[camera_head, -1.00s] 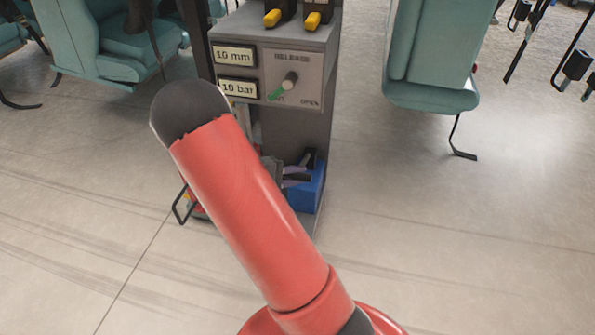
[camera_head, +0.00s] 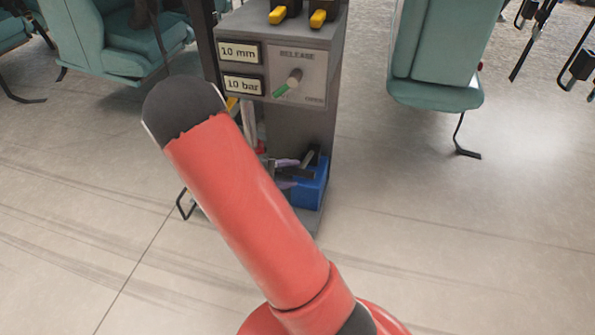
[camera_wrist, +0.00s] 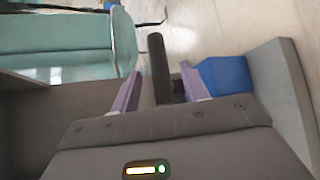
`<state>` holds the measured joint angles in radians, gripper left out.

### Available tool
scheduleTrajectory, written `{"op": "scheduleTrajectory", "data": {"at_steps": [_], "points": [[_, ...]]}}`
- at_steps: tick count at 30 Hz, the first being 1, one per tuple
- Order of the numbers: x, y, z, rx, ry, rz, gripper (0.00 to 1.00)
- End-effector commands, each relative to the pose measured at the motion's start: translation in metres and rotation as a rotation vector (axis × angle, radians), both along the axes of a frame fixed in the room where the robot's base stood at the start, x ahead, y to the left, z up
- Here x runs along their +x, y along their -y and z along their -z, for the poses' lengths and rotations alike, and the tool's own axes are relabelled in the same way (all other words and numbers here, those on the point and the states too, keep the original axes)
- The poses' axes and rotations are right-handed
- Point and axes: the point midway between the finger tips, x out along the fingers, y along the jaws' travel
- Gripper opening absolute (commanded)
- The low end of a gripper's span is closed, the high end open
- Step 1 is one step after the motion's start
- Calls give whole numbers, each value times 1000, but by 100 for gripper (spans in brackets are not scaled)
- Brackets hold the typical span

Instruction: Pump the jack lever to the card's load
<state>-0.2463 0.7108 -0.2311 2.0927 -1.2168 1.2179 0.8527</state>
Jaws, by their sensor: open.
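My gripper (camera_wrist: 161,70) is open in the wrist view, with its two lavender fingers on either side of a dark round bar (camera_wrist: 157,62) that looks like the jack lever. The bar stands between the fingers, and I cannot tell whether either finger touches it. In the head view my red arm hides much of this area, and only small lavender parts of my gripper (camera_head: 285,173) show. The grey jack console (camera_head: 311,125) carries a "10 mm" readout (camera_head: 239,52), a "10 bar" readout (camera_head: 243,85) and a RELEASE knob (camera_head: 294,79) with a green pointer. No load card is readable.
Two yellow-tipped switches (camera_head: 319,18) are on top.

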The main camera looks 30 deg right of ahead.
Motion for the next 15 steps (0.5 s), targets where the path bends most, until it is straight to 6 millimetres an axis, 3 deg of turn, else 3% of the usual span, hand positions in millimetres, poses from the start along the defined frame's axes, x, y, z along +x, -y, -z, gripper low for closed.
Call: {"op": "scheduleTrajectory", "data": {"at_steps": [6, 15], "points": [[5, -33, -11, 0, 1, -2, 45], [5, -42, -13, 0, -1, 0, 45]]}}
